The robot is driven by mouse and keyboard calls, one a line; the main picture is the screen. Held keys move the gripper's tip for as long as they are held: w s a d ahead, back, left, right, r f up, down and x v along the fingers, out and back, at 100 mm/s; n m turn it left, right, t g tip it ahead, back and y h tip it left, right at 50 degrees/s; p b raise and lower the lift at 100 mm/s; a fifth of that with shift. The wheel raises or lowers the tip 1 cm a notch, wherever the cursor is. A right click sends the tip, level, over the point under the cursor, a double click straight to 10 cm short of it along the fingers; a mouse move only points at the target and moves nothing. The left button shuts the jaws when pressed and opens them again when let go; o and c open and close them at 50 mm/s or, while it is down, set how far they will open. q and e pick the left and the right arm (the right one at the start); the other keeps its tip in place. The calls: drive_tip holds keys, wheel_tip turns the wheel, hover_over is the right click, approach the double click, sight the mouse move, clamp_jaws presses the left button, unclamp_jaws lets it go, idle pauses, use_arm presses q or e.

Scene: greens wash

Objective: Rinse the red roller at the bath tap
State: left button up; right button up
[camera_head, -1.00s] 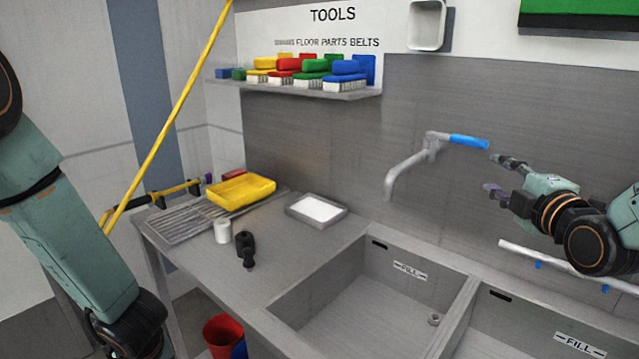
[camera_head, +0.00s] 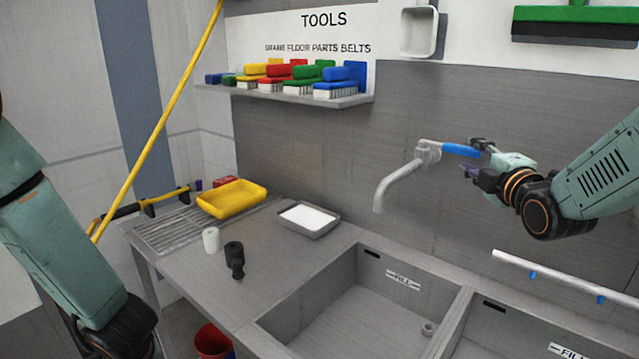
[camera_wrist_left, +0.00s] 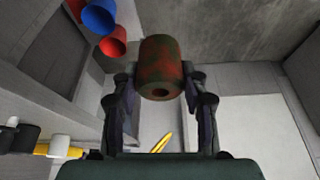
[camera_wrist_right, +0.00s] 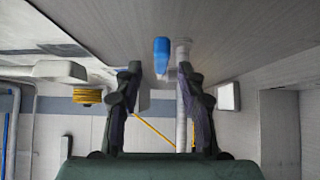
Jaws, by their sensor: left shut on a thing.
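The red roller (camera_wrist_left: 160,68), a short cylinder with dark smears and a hole in its end, is held between the fingers of my left gripper (camera_wrist_left: 160,88) in the left wrist view. That gripper is out of the head view. The grey bath tap (camera_head: 388,183) stands out from the back wall over the left basin, with a blue lever (camera_head: 459,150) pointing right. My right gripper (camera_head: 474,158) is open at the lever's right end. In the right wrist view the lever (camera_wrist_right: 162,56) shows between and beyond the open fingers; contact is unclear.
The left basin (camera_head: 375,308) is empty under the tap. A white-filled tray (camera_head: 306,235), yellow tray (camera_head: 232,198), white cup (camera_head: 211,240) and black tool (camera_head: 235,260) stand on the counter. A brush shelf (camera_head: 300,96) hangs behind. A red bucket (camera_head: 212,341) is below.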

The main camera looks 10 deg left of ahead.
sight(468, 154)
drive_tip(key=w, duration=0.3)
drive_tip(key=shift+w+a+f, duration=0.1)
drive_tip(key=shift+w+f, duration=0.05)
drive_tip(key=shift+w, duration=0.55)
drive_tip(key=shift+w+a, duration=0.35)
drive_tip(key=shift+s+d, duration=0.1)
drive_tip(key=shift+d, duration=0.25)
drive_tip(key=c, duration=0.4)
drive_tip(key=shift+a, duration=0.15)
clamp_jaws()
drive_tip(key=shift+r, duration=0.2)
